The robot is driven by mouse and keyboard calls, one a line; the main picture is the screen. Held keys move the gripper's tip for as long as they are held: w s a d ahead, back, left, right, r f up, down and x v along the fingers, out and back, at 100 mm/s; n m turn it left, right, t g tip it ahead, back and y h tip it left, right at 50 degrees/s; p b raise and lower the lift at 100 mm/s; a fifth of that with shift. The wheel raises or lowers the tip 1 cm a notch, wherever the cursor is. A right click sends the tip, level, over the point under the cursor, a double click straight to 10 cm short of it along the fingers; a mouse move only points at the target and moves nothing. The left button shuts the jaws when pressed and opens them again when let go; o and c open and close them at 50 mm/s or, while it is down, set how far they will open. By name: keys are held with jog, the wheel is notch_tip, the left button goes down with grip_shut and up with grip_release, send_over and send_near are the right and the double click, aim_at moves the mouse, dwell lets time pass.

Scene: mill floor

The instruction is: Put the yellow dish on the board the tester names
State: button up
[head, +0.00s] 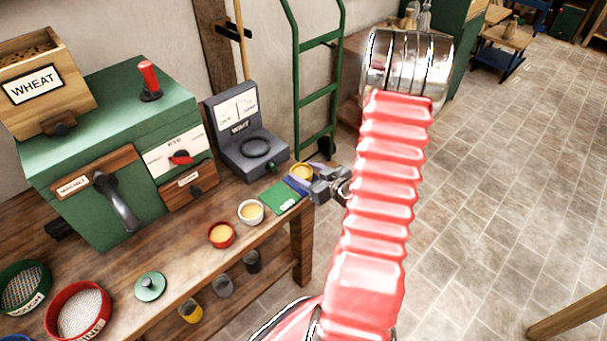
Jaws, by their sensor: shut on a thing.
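The yellow dish (302,171), with pale contents, is at the right end of the bench. My gripper (306,183) is shut on it at its near side. I cannot tell whether the dish is lifted or touching what is below. A green board (280,198) lies flat just left of my gripper. A blue-purple edge shows by the jaws, perhaps another board, mostly hidden. The dark grey tester (252,150) stands behind, with a white dial panel (238,107) marked DRY at the left and a label that seems to read WAIT. Its ring-shaped seat looks empty.
A white dish (250,212) and a red dish (221,235) stand left of the green board. The green machine (120,150), sieves (80,310) and a green lid (150,286) are further left. Tiled floor is open at right.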

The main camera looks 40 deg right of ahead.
jog(key=o, duration=1.2)
jog(key=shift+f, duration=0.1)
jog(key=v, duration=1.2)
jog(key=shift+d, duration=0.1)
